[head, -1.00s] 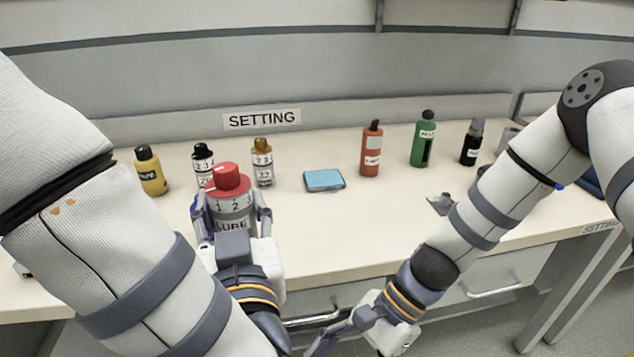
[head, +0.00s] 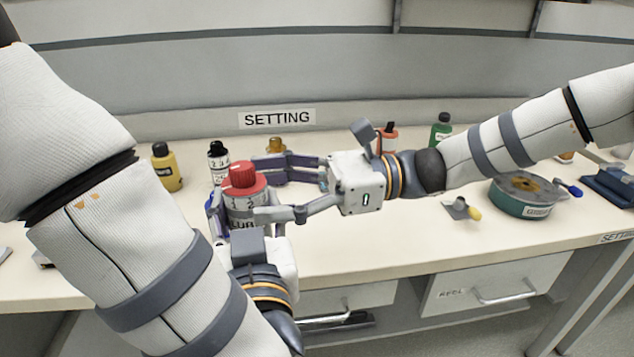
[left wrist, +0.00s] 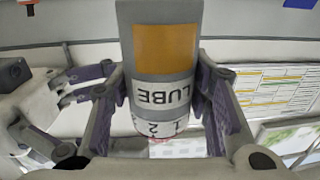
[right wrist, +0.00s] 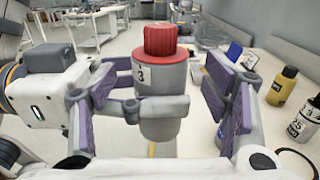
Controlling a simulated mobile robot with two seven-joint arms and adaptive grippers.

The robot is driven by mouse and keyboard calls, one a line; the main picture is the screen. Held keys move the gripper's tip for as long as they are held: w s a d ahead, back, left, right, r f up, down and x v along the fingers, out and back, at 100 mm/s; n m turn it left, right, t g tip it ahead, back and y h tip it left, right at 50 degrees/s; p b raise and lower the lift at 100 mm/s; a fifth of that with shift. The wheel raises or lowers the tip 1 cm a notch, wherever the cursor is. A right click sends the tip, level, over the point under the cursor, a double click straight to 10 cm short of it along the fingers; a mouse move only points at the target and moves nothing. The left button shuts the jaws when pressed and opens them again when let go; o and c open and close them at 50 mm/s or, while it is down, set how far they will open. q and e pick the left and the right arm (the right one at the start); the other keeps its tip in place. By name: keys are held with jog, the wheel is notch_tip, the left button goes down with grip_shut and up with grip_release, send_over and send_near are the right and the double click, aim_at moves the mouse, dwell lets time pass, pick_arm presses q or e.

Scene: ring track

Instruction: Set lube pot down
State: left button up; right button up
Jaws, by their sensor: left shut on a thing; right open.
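The lube pot (head: 243,193) is a grey pot with a red knobbed cap, number marks and a LUBE label. My left gripper (head: 238,220) is shut on its body and holds it at the front left of the bench. In the left wrist view the pot (left wrist: 162,60) sits between both fingers (left wrist: 165,105), with an orange patch on its side. My right gripper (head: 268,188) is open, its fingers reaching in from the right on either side of the pot. In the right wrist view the pot (right wrist: 160,85) stands between the open purple-padded fingers (right wrist: 165,105).
The bench (head: 400,240) carries a SETTING sign (head: 277,118) at the back. A yellow bottle (head: 166,168) and a black-capped bottle (head: 218,160) stand left. A green bottle (head: 440,130), a round green tin (head: 522,194) and a small grey tool (head: 461,209) are right. Bare bench lies front centre.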

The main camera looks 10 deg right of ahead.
aim_at(246, 193)
jog(key=a, duration=0.3)
jog(key=shift+a, duration=0.15)
jog(key=c, duration=1.3)
pick_arm(q)
jog(key=o, duration=1.4)
jog(key=shift+c, duration=0.2)
pick_arm(e)
jog(key=shift+c, duration=0.4)
